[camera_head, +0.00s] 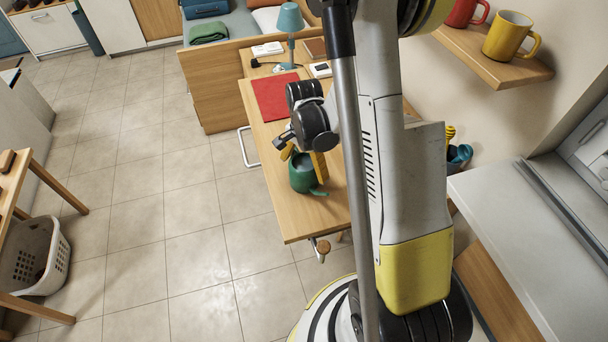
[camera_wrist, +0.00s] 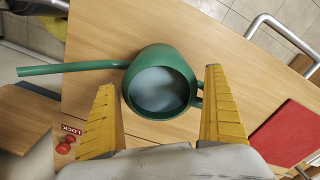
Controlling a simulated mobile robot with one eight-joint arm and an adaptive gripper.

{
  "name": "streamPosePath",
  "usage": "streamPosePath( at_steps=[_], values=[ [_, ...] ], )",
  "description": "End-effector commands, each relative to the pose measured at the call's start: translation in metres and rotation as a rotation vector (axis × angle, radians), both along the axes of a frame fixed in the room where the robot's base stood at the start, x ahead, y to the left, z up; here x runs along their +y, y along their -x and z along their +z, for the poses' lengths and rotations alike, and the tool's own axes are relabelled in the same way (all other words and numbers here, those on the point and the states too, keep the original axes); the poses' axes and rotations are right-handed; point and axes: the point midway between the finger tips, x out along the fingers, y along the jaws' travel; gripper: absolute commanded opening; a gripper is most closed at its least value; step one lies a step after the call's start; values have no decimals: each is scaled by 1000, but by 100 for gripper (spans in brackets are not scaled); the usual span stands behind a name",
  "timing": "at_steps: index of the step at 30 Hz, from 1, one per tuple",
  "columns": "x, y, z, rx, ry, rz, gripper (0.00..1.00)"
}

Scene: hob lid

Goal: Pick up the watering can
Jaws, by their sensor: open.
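The green watering can (camera_head: 301,178) stands upright on the wooden table near its front end. In the wrist view the watering can (camera_wrist: 140,93) is seen from above, with a pale bluish inside. Its long spout points left past my left finger, and its handle is on the right, close to my right finger. My gripper (camera_wrist: 160,79) is open, with two yellow ribbed fingers spread on either side of the can's body. In the head view my gripper (camera_head: 304,156) is just above the can. I cannot tell whether a finger touches it.
A red mat (camera_head: 275,97) lies farther back on the table (camera_head: 310,217), with a teal lamp (camera_head: 289,22) beyond it. A metal chair frame (camera_head: 246,150) is at the table's left side. Yellow and red mugs stand on a wall shelf (camera_head: 478,52). The floor on the left is largely clear.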

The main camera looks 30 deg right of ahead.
Motion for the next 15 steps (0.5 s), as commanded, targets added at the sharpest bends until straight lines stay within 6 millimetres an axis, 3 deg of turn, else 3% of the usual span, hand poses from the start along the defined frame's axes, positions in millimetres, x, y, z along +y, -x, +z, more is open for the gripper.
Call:
streamPosePath(
  at_steps=[4,5,10,11,15],
  values=[
    [0,0,1,0,0,0,100],
    [0,0,2,0,0,0,94],
    [0,0,2,0,0,0,42],
    [0,0,2,0,0,0,37],
    [0,0,2,0,0,0,37]
  ],
)
